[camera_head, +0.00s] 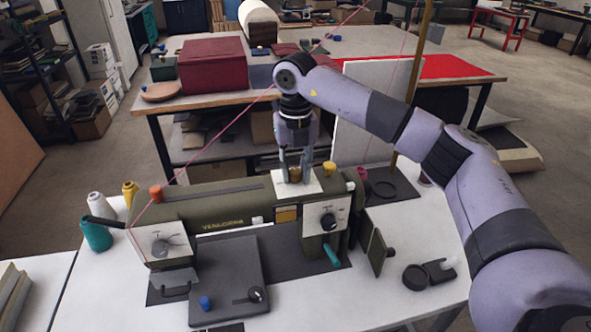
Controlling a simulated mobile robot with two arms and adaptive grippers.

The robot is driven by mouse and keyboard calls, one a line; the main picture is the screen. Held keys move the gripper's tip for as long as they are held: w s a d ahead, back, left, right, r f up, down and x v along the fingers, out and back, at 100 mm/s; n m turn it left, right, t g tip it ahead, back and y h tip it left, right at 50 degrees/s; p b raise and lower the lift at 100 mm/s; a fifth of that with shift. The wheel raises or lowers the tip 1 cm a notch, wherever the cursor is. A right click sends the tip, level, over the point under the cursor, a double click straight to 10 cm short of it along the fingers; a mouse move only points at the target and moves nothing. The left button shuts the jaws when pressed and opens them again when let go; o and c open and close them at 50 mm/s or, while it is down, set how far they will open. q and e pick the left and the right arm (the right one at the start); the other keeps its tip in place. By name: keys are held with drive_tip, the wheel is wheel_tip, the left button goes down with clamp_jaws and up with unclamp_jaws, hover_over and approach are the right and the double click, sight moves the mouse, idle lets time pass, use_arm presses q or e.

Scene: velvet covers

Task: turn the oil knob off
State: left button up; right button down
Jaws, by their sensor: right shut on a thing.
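A dark green sewing machine (215,206) stands on the white table. A white plate (308,186) lies on top of its right end, with a small brass-coloured knob (295,175) on it. My right gripper (295,176) comes down from above, its fingers shut around this knob. The fingers partly hide the knob, and I cannot read any label on the plate. Another dial (328,221) with a black knob faces front on the right end, and a similar dial (160,248) is at the left end. My left gripper is not in view.
An orange knob (156,193) and a yellow knob (329,168) stand up from the machine. Thread spools (97,236) stand at the left. A pink thread runs diagonally across the machine. An open dark flap (376,251) and small black parts (415,277) are at the right.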

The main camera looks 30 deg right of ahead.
sight(296, 171)
drive_tip(key=shift+r+m, duration=0.1)
drive_tip(key=shift+m, duration=0.5)
drive_tip(key=shift+w, duration=0.1)
drive_tip(key=c, duration=1.3)
unclamp_jaws()
wheel_tip(296, 171, up, 12)
